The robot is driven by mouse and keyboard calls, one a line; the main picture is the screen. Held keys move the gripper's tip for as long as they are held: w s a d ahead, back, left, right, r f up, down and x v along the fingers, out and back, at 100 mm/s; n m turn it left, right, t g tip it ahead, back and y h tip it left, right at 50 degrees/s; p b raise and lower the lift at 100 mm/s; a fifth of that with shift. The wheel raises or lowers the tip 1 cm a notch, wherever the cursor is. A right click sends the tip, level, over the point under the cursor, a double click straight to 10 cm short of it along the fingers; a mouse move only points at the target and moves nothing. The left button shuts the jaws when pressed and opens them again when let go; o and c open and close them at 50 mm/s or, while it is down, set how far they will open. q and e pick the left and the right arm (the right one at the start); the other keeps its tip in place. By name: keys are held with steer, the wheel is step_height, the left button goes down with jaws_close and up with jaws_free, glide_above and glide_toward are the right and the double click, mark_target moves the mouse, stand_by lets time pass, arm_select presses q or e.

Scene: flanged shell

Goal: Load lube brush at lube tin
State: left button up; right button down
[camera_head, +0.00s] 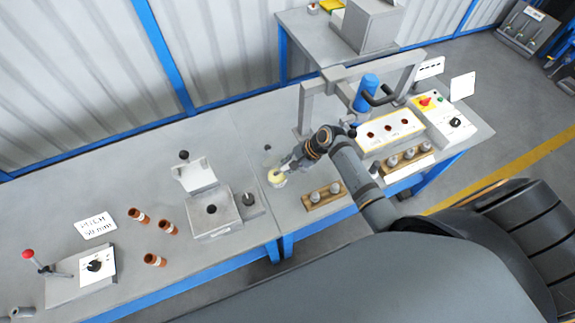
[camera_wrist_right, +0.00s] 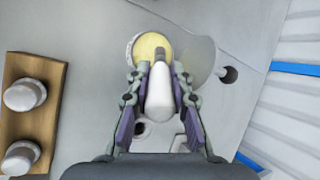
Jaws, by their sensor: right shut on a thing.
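The lube tin (camera_head: 276,179) is a small round tin with pale yellow contents, standing on the grey bench. It also shows in the right wrist view (camera_wrist_right: 146,44). My right gripper (camera_head: 287,165) is at the tin in the head view. In the right wrist view it is shut on the lube brush (camera_wrist_right: 159,92), whose pale handle lies between the fingers. The brush's darker narrow end overlaps the yellow contents; whether it touches them I cannot tell. My left gripper is not in view.
A grey box fixture (camera_head: 212,212) with a raised lid stands left. A grey frame (camera_head: 305,108) with a blue cylinder (camera_head: 366,92) rises behind my right arm.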

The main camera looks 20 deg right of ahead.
steer(key=shift+f, duration=0.45)
stand_by(0.3)
steer(key=shift+s+f, duration=0.1)
steer(key=shift+s, duration=0.05)
stand_by(1.7)
step_height(320, 180, up, 7)
steer(key=p, duration=0.9)
stand_by(0.5)
